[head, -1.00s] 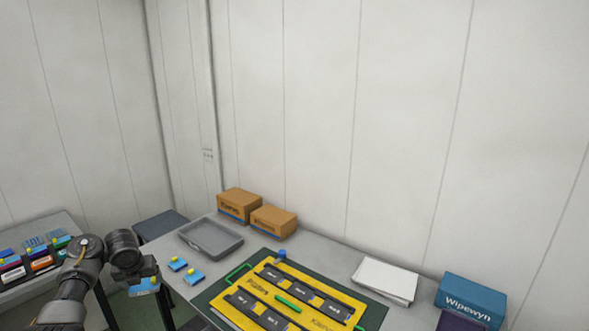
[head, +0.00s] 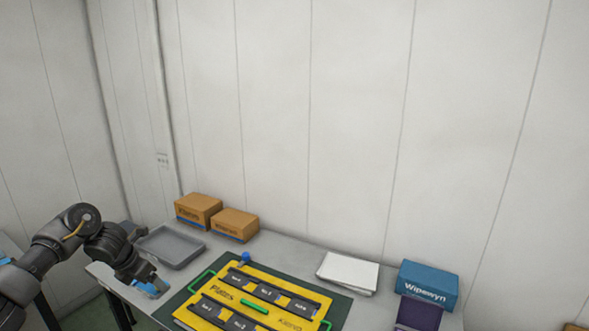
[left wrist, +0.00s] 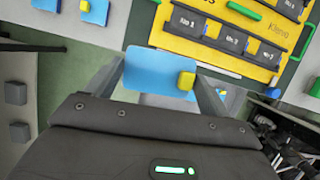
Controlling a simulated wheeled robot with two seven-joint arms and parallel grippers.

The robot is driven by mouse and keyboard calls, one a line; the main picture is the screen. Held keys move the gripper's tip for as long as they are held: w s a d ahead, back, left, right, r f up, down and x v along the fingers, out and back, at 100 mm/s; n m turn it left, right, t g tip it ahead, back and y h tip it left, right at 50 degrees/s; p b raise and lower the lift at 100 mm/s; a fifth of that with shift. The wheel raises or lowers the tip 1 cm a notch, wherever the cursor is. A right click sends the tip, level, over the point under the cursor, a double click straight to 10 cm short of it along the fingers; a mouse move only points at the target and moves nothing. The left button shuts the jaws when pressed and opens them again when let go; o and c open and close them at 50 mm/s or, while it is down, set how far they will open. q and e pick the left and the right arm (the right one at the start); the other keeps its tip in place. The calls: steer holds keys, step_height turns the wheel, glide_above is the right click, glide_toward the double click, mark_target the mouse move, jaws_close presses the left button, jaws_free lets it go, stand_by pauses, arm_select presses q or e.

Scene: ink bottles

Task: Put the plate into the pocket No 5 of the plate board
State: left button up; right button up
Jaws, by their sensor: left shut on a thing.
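My left gripper (head: 147,284) is shut on a blue plate with a yellow knob (left wrist: 150,69), held between its two fingers in the left wrist view. In the head view the plate (head: 152,288) is partly hidden by the gripper, left of the yellow plate board (head: 195,319). The board has two rows of dark labelled pockets. Pocket No 5 (head: 266,292) looks to be the middle one of the far row. The near-row pockets show in the left wrist view, No 1 (left wrist: 188,21) nearest the held plate. My right gripper is not in view.
A grey tray (head: 170,263) lies behind the gripper, near two cardboard boxes (head: 234,224). White sheets (head: 348,271) and a teal box (head: 428,284) stand right of the board. Loose blue plates (left wrist: 95,11) lie left of the board on the table.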

arm_select(q)
steer(key=s+d+r+m+g+h, duration=0.15)
steer(key=s+d+r+m, duration=0.3)
steer(key=d, duration=0.45)
steer(key=s+d+r+m+g, duration=0.25)
steer(key=d+m, duration=0.35)
steer(key=d, duration=0.3)
steer(key=s+d+r+m+g+h, duration=0.1)
steer(key=s+d+r+m, duration=0.4)
steer(key=d, duration=0.5)
steer(key=s+f+m+g, duration=0.1)
steer(key=s+f+m, duration=0.3)
steer(key=s, duration=0.2)
steer(key=s+a+f+m, duration=0.25)
steer(key=s+a, duration=0.25)
steer(key=a, duration=0.3)
step_height(320, 180, down, 6)
steer(key=a+n+b, duration=0.1)
steer(key=b, duration=0.5)
steer(key=shift+s+f+g+y, duration=0.15)
steer(key=shift+f+g+y, duration=0.1)
steer(key=shift+g+y, duration=0.15)
